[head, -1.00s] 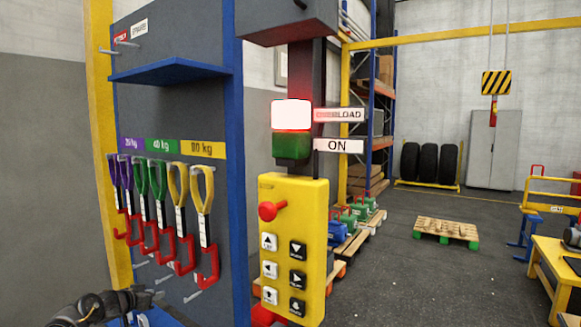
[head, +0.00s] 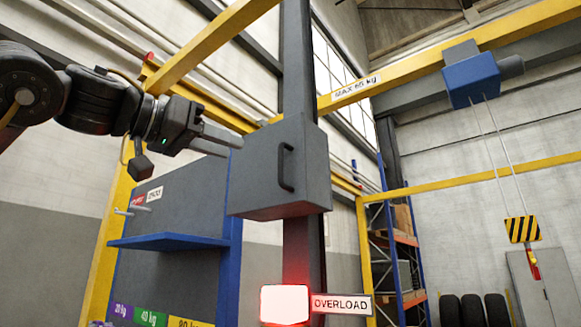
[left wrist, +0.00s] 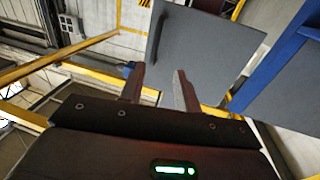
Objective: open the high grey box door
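The high grey box (head: 255,178) is fixed on a dark upright post. Its door carries a dark vertical bar handle (head: 286,167) and looks closed. My left gripper (head: 236,148) is at the box's upper left, with its fingertips close to the box and left of the handle. I cannot tell whether they touch the box. In the left wrist view the two fingers (left wrist: 158,82) stand apart with nothing between them. My right gripper is out of view.
A lit red lamp with an OVERLOAD sign (head: 341,305) is on the post below the box. A blue shelf (head: 170,242) on the grey tool board is at lower left. Yellow beams (head: 420,72) cross above, and a blue hoist (head: 471,80) hangs at right.

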